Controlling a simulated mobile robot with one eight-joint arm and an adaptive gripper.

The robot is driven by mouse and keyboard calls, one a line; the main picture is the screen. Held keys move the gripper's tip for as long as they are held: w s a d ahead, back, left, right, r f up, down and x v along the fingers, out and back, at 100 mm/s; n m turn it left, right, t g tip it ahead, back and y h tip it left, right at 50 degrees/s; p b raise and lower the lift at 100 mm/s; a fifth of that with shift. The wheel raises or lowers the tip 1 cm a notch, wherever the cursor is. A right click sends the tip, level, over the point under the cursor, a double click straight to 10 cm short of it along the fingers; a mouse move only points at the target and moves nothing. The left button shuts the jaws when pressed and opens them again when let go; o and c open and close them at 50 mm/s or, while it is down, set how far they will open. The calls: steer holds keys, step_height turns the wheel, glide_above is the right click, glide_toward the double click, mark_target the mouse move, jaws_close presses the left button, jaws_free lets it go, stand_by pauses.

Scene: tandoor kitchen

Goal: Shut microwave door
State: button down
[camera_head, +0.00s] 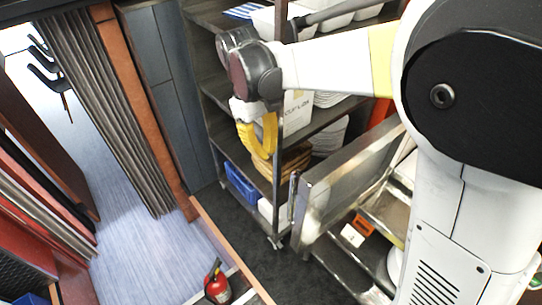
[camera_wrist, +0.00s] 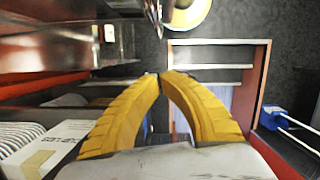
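My gripper (camera_head: 262,148) hangs in front of the metal shelf rack in the head view, its yellow fingers pointing down. In the wrist view its two curved yellow fingers (camera_wrist: 160,76) come together at the tips, with nothing seen held between them. My arm covers much of the right side of the head view.
The shelf rack (camera_head: 222,98) holds a blue crate (camera_head: 240,186), boxes and stacked white dishes. A red fire extinguisher (camera_head: 217,287) stands on the floor near a wooden-edged partition. Pale floor (camera_head: 150,255) lies open at left.

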steer(key=s+d+f+b, duration=0.3)
steer(key=s+d+f, duration=0.1)
steer(key=f, duration=0.6)
steer(key=shift+s, duration=0.3)
steer(key=shift+s+d+r, duration=0.1)
steer(key=shift+s+d, duration=0.05)
